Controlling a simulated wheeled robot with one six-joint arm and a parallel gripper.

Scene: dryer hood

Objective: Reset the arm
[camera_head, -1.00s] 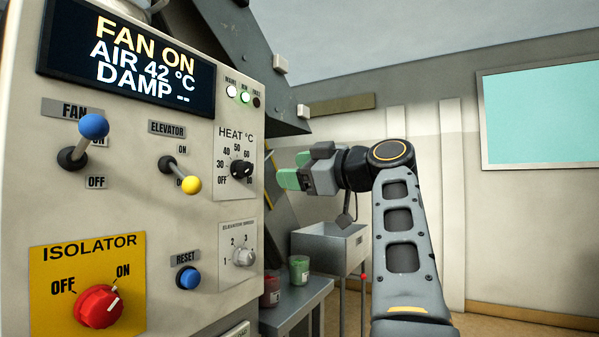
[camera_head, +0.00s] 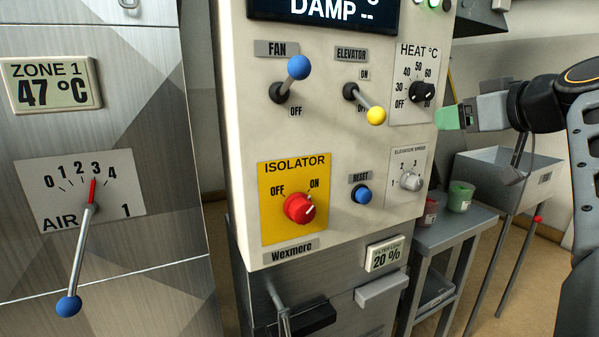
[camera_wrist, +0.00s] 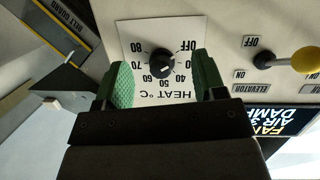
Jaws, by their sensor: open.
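My gripper (camera_head: 449,117) is open and empty, with green finger pads, just right of the control panel (camera_head: 340,240) in the head view. In the wrist view my gripper (camera_wrist: 162,82) has one finger on each side of the black heat knob (camera_wrist: 160,63) in the picture. The head view shows the heat knob (camera_head: 422,91) apart from the fingers. My arm reaches in from the right edge, bent at the elbow.
The fan lever (camera_head: 289,79) points up and the elevator lever (camera_head: 364,103) points down. The red isolator knob (camera_head: 299,208) points towards ON. A side table (camera_head: 440,232) with jars and a metal bin (camera_head: 505,178) stand right of the panel.

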